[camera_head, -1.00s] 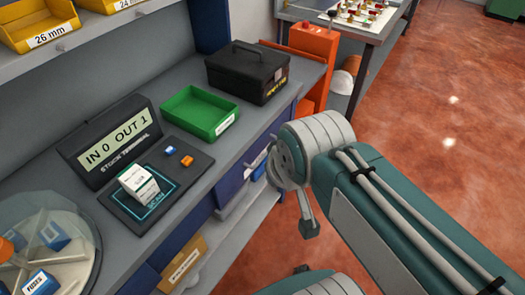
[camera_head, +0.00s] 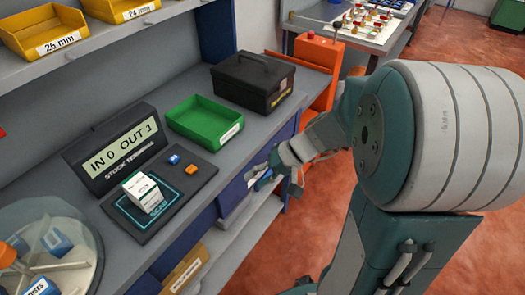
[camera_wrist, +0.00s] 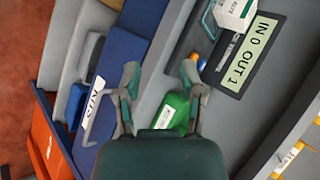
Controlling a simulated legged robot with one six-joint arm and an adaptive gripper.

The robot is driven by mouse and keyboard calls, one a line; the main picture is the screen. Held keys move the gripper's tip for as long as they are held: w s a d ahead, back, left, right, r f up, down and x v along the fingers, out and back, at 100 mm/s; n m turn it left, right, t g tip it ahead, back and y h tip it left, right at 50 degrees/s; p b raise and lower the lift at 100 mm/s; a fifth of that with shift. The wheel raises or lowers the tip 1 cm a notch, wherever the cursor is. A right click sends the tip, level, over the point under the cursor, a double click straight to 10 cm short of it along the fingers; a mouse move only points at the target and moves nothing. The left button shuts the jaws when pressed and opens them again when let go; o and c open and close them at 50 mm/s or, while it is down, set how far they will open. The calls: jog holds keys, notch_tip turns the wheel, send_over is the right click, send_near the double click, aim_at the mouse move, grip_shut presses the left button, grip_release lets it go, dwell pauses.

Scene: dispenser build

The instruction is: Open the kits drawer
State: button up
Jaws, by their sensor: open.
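The kits drawer is a blue drawer front (camera_wrist: 108,125) with a white label reading KITS and a pale bar handle (camera_wrist: 88,128), in the wrist view. It looks closed. My gripper (camera_wrist: 161,90) is open and empty, its two fingers apart, with the left finger close beside the handle; I cannot tell whether they touch. In the head view my gripper (camera_head: 262,178) is low by the front of the bench, near the blue drawer fronts (camera_head: 287,133). My arm and gripper hide part of the drawers there, and the KITS label does not show.
On the bench (camera_head: 190,105) stand a green bin (camera_head: 203,122), a black case (camera_head: 252,82), a stock terminal (camera_head: 112,150) and a white box (camera_head: 142,191) on its pad. An orange cabinet (camera_head: 320,62) stands beyond the bench's end. Below is a shelf with a cardboard bin (camera_head: 187,268).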

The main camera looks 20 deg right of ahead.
jog(key=w+d+f+m+t, duration=0.4)
jog(key=d+f+t, duration=0.1)
jog(key=d+f, duration=0.3)
jog(key=w+d+f+m+t, duration=0.4)
jog(key=w+d+f+t, duration=0.15)
jog(key=d+f, duration=0.3)
jog(key=x, duration=0.9)
jog(key=shift+w+a+r, duration=0.15)
jog(key=shift+w+a, duration=0.05)
jog(key=shift+a, duration=0.2)
grip_shut()
